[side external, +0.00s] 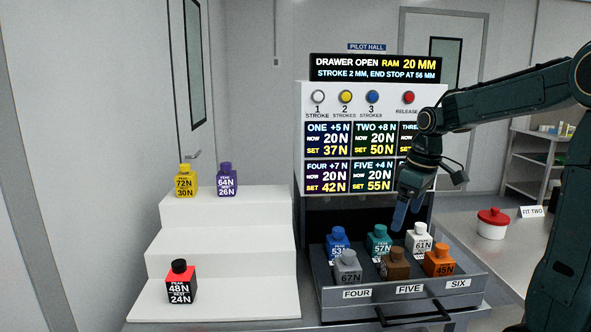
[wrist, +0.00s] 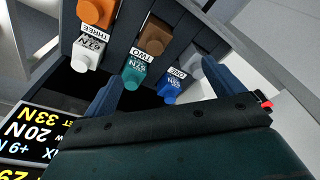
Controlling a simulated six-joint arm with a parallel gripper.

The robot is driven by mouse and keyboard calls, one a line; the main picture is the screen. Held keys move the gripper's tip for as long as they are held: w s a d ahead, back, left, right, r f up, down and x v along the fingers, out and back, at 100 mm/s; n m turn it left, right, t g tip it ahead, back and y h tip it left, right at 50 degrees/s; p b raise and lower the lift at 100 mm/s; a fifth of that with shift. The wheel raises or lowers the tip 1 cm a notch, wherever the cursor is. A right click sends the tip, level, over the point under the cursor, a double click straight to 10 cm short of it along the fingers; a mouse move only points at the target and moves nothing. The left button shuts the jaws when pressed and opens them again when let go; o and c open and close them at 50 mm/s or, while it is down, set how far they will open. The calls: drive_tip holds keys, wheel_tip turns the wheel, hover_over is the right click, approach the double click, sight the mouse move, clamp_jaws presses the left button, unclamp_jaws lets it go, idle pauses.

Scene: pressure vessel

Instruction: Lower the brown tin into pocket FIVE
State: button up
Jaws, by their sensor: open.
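The brown tin (side external: 396,265) stands upright in the open drawer, in the middle of the front row, behind the label FIVE (side external: 409,289). The pocket itself is hidden by the tin and the drawer front. In the wrist view the brown tin (wrist: 153,40) shows beyond the teal tin. My gripper (side external: 407,215) is open and empty, above the back row of tins, apart from the brown tin. Its two blue fingers also show in the wrist view (wrist: 150,92), spread apart with nothing between them.
The drawer (side external: 471,286) also holds blue (side external: 337,240), teal (side external: 379,240), white (side external: 419,240), grey (side external: 347,267) and orange (side external: 438,262) tins close around. White steps (side external: 222,256) at left carry yellow, purple and red-black tins. The display reads DRAWER OPEN, RAM 20 MM. A red-lidded pot (side external: 492,224) stands at right.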

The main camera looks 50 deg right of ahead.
drive_tip(key=s+a+t, duration=0.2)
drive_tip(key=s+a, duration=0.3)
drive_tip(key=a, duration=0.4)
drive_tip(key=s+a+t, duration=0.1)
drive_tip(key=s+a, duration=0.4)
drive_tip(key=a, duration=0.4)
drive_tip(key=shift+a+r+t, duration=0.35)
drive_tip(key=shift+r+t, duration=0.05)
drive_tip(key=shift+r, duration=0.05)
drive_tip(key=shift+c, duration=0.4)
